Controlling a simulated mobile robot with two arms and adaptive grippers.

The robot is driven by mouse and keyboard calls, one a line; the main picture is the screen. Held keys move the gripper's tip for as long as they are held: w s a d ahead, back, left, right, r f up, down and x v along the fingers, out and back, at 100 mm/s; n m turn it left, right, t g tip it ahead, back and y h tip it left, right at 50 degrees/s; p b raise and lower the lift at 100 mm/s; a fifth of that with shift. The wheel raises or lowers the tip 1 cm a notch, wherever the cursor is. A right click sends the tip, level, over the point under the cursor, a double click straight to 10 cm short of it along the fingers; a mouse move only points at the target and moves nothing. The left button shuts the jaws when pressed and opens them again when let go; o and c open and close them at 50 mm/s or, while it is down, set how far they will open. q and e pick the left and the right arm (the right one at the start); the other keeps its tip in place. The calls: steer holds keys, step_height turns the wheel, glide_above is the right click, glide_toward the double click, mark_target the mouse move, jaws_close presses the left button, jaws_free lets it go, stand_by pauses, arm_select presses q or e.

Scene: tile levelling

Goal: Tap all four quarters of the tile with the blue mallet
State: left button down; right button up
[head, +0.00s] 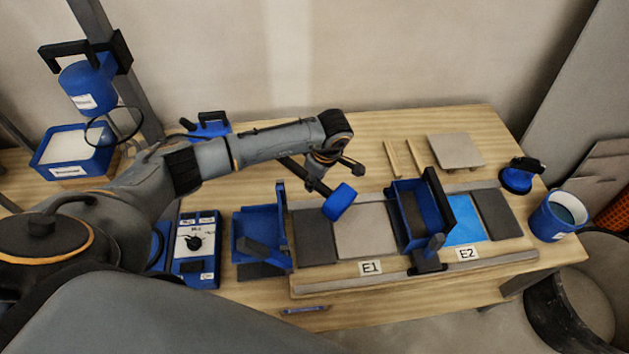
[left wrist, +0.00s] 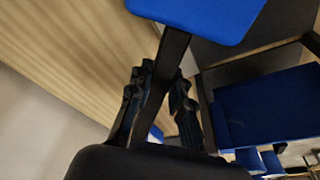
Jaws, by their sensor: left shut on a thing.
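My left gripper (head: 326,166) is shut on the dark handle of the blue mallet (head: 340,201). In the left wrist view the fingers (left wrist: 165,100) close around the handle, and the blue mallet head (left wrist: 200,10) is at the top. In the head view the mallet head appears over the far left corner of the light grey tile (head: 365,238) at label E1. I cannot tell whether it touches the tile. The tile lies between a dark slab (head: 312,237) and a blue box-like tool. My right gripper is not in view.
A blue box-like tool (head: 408,185) stands between E1 and the bright blue patch (head: 465,232) at E2. Another blue tool (head: 256,220) stands at left. Two wooden strips (head: 391,158) and a loose tile (head: 455,150) lie behind. A blue bucket (head: 551,222) stands at right.

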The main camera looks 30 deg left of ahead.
arm_select(q)
steer(key=v, duration=0.1)
steer(key=p+v, duration=0.1)
steer(key=v, duration=0.1)
steer(key=shift+w+a+r, duration=0.1)
steer(key=shift+a+r, duration=0.1)
steer(key=shift+a, duration=0.1)
steer(key=shift+f, duration=0.1)
